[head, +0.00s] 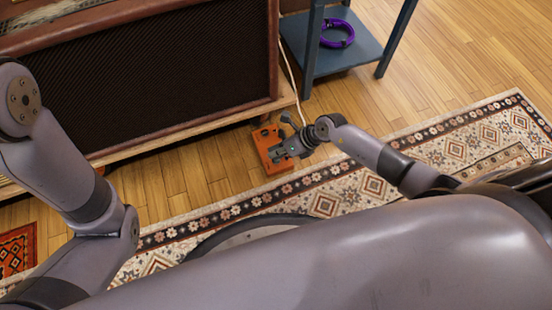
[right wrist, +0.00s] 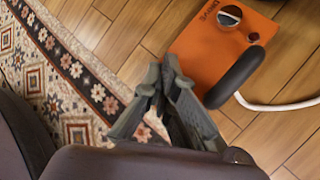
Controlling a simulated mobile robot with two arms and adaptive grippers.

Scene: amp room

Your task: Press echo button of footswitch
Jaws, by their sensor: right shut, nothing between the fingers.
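The orange footswitch (head: 264,139) lies on the wood floor in front of the speaker cabinet. In the right wrist view its orange top (right wrist: 195,45) carries dark lettering, a round silver button (right wrist: 229,16) and a smaller round part beside it. I cannot tell which control is echo. My right gripper (head: 275,156) is shut and empty, and overlaps the footswitch in the head view. In the right wrist view its closed fingertips (right wrist: 171,68) are beside the near left edge of the orange top; contact is unclear. My left gripper is out of view.
The large speaker cabinet (head: 180,75) stands just behind the footswitch. A patterned rug (head: 330,200) lies in front. A pale cable (head: 290,75) runs by the cabinet. A blue-grey stand (head: 345,58) holds a purple ring (head: 337,33). Open floor lies right.

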